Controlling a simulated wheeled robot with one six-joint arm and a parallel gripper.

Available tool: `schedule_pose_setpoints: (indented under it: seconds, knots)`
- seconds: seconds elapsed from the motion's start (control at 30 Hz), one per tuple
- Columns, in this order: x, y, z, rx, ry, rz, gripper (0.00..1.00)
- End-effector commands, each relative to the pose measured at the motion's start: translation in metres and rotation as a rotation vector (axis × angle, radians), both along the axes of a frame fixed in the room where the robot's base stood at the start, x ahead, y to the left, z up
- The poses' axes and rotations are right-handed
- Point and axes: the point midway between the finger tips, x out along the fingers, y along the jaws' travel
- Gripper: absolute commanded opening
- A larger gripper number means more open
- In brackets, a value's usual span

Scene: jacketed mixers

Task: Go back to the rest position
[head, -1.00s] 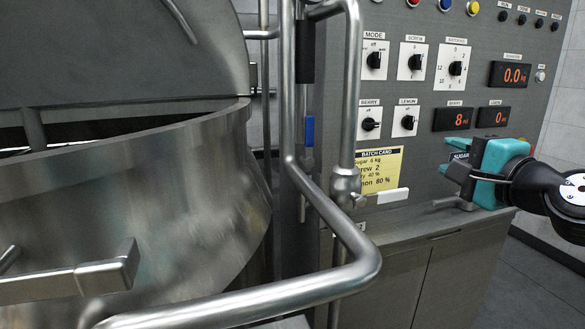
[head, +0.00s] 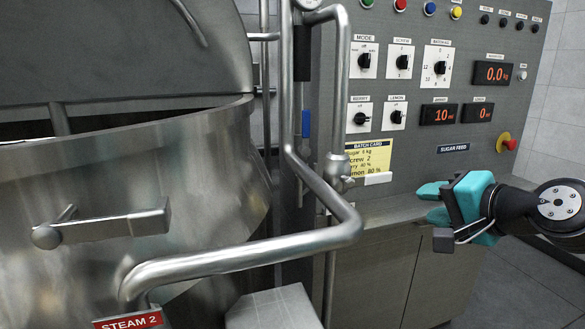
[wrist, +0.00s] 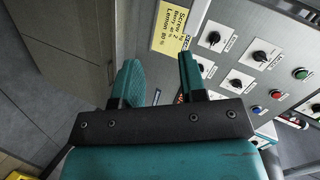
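My gripper (head: 436,214) is teal and black, at the lower right of the head view, in front of the control cabinet and below its panel. In the wrist view my gripper (wrist: 160,75) has its two fingers apart with nothing between them. The grey control panel (head: 480,165) with knobs, buttons and red displays is behind it. The display under the berry label (head: 439,114) reads 10, and the lemon one (head: 478,112) reads 0. The yellow batch card (head: 367,158) also shows beyond the fingers in the wrist view (wrist: 171,28).
A large steel mixer (head: 180,190) fills the left. A bent steel pipe (head: 330,215) with a STEAM 2 label (head: 128,321) stands between it and the cabinet. A red emergency button (head: 507,143) is on the panel's right. Open floor (head: 505,280) lies at the lower right.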

Motion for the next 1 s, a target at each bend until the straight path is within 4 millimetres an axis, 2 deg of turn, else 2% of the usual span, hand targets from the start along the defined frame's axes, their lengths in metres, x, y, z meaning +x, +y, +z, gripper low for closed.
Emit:
schedule_pose_setpoints:
  seconds: [0.13, 0.3, 0.5, 0.63, 0.7, 0.87, 1.0]
  knots:
    - [-0.016, 0.001, -0.035, -0.226, 0.109, 0.106, 0.38]
    - [-0.04, -0.01, -0.073, -0.488, 0.252, 0.243, 0.38]
    - [-0.077, -0.034, -0.105, -0.77, 0.445, 0.415, 0.38]
    - [-0.102, -0.052, -0.117, -0.92, 0.579, 0.529, 0.38]
    - [-0.115, -0.057, -0.115, -0.973, 0.631, 0.59, 0.38]
    - [-0.131, -0.006, -0.083, -0.919, 0.533, 0.756, 0.38]
    - [-0.157, 0.033, -0.054, -0.888, 0.455, 0.924, 0.38]
